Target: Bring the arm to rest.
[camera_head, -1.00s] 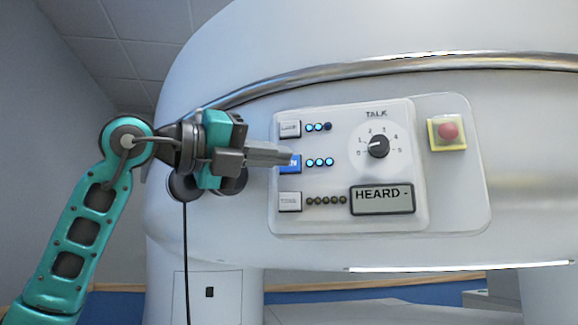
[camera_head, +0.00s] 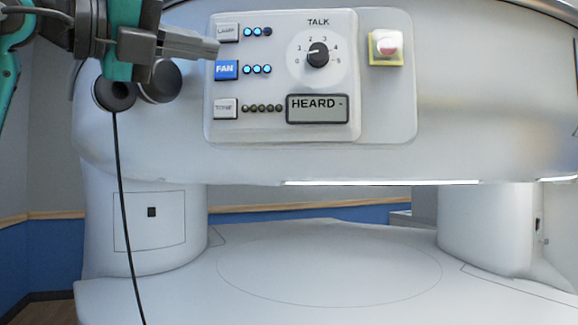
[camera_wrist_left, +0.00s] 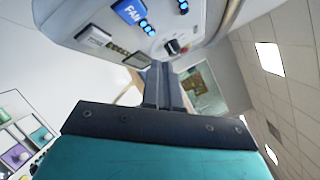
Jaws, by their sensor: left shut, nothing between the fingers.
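My left gripper (camera_head: 217,48) is at the upper left in the head view. Its fingers are shut and empty, and point right at the panel's left edge, beside the lamp button (camera_head: 228,33) and the blue fan button (camera_head: 226,70). I cannot tell whether the tips touch the panel. In the left wrist view the shut fingers (camera_wrist_left: 163,85) point toward the control panel (camera_wrist_left: 165,20). The control panel (camera_head: 345,80) also carries a grey tone button (camera_head: 225,108), a talk dial (camera_head: 318,54) and a display reading "HEARD -" (camera_head: 317,108). My right gripper is not in view.
Two dark round pads (camera_head: 160,81) hang behind my left gripper, with a black cable (camera_head: 124,200) running down. The white table surface (camera_head: 330,265) below is clear.

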